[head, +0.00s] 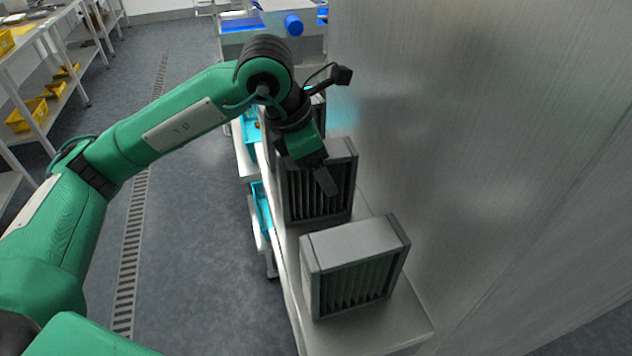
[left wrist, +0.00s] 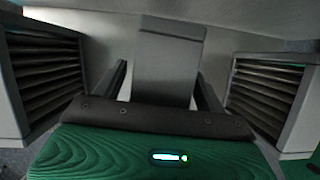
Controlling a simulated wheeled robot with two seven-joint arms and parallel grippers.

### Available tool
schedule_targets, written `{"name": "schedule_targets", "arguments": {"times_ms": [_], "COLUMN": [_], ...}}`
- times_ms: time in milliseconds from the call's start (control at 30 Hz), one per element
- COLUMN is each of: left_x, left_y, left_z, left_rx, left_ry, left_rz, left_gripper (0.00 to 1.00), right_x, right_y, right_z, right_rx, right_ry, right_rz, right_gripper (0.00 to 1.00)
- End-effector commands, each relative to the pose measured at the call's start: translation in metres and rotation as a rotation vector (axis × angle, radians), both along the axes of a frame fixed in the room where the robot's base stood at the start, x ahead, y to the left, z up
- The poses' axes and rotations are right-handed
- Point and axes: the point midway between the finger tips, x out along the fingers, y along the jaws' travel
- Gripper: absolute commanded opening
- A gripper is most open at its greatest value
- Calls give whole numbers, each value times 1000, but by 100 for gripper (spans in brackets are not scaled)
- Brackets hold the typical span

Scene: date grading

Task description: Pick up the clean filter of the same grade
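Grey-framed filters with dark pleated faces stand in a row on a narrow pale shelf (head: 409,331). The near filter (head: 359,275) stands alone at the front end. The middle filter (head: 302,197) is behind it, partly covered by my left gripper (head: 322,178). In the left wrist view my gripper (left wrist: 161,88) has its two fingers apart, with a grey block (left wrist: 169,48) between them and narrow gaps seemingly on both sides. Pleated filters show at the left (left wrist: 45,72) and right (left wrist: 268,92) of that view. No grade marks are readable. My right gripper is out of view.
A tall metal wall (head: 470,140) stands close along the right of the shelf. Cyan bins (head: 262,208) are on its left side. A blue cylinder (head: 293,25) is on equipment behind. Racks with yellow bins (head: 27,115) stand far left; the floor between is clear.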

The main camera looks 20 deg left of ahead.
Motion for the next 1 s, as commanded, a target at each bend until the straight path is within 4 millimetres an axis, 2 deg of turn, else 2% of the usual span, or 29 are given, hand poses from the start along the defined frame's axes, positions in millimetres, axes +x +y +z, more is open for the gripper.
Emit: {"name": "schedule_targets", "arguments": {"times_ms": [33,200,267,567,800,900,1000], "left_x": [0,0,0,0,0,-2,-1], "left_y": [0,0,0,0,0,4,3], "left_z": [0,0,0,2,9,10,31], "left_rx": [0,0,-1,-1,-1,-1,-2], "left_ry": [0,0,-1,-1,-1,-6,-6], "left_rz": [0,0,0,0,0,1,1], "left_gripper": [63,29,21,21,21,21,21], "right_x": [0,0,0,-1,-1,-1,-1], "right_y": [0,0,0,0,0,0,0], "right_z": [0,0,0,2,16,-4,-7], "right_rx": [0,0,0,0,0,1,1], "right_ry": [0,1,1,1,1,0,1], "right_rz": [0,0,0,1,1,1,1], "right_gripper": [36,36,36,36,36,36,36]}}
